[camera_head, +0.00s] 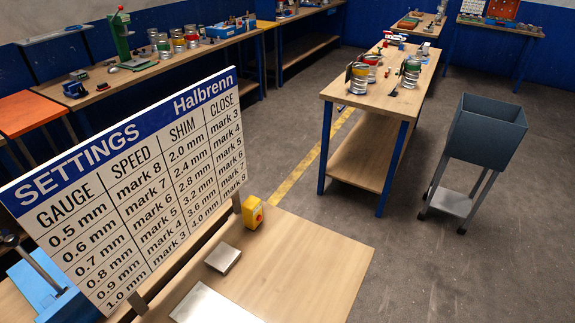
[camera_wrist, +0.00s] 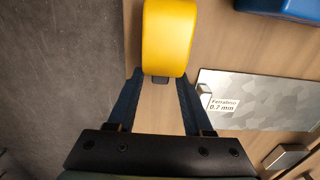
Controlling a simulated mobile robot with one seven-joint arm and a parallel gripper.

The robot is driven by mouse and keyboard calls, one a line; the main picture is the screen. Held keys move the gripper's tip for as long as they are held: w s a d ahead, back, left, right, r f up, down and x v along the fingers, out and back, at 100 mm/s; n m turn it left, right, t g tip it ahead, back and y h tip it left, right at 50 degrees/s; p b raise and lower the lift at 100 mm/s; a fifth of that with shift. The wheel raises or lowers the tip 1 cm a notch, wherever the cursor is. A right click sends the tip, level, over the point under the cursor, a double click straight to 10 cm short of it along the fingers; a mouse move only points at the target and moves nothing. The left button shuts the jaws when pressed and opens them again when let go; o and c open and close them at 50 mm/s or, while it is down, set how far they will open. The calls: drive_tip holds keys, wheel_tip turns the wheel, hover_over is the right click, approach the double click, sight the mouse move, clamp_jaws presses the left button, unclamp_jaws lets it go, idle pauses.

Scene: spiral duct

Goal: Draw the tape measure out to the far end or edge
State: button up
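A yellow rounded case (camera_wrist: 167,38), which looks like the tape measure, lies at the top of the wrist view on a wooden surface. A small dark tab (camera_wrist: 160,79) sticks out of its lower end. My gripper (camera_wrist: 160,82) is open, its two dark blue fingers apart with bare wood between them. The tab lies between the fingertips without visible contact. The case is just beyond the tips, and its top is cut off by the picture. My gripper does not show in the head view.
In the wrist view, a metal sheet (camera_wrist: 262,92) labelled 0.7 mm lies right of my gripper; the wood's edge is at left.

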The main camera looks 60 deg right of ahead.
clamp_jaws()
idle(1.2)
